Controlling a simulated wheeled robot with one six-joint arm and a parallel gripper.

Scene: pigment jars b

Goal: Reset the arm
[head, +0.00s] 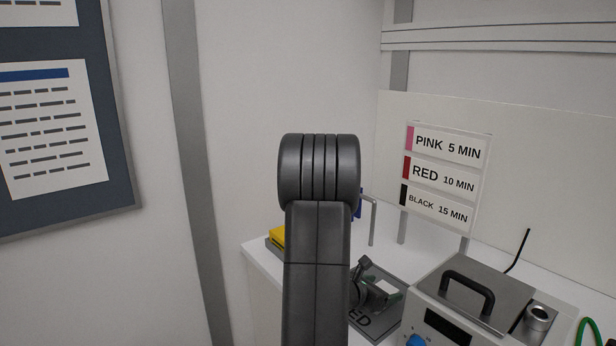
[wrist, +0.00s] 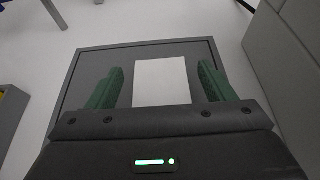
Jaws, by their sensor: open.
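My gripper (wrist: 160,88) shows in the wrist view with its two green fingers spread apart. It is open. Beyond the fingers is a dark grey mat (wrist: 85,65) with a lighter rim, and a white rectangle (wrist: 160,75) shows between the fingers. I cannot tell whether the rectangle is flat or the top of something. In the head view my dark arm rises in the middle and hides part of the counter. The gripper (head: 385,297) shows partly beside it, above a dark mat (head: 378,322) with partly hidden lettering ending in "ED".
A grey machine (head: 475,300) with a black handle and blue knob stands right of the mat. A sign (head: 440,180) lists PINK, RED and BLACK times. A yellow item (head: 277,236) and a grey bent post (head: 372,220) are behind my arm. Bare white counter (head: 425,250) lies behind the mat.

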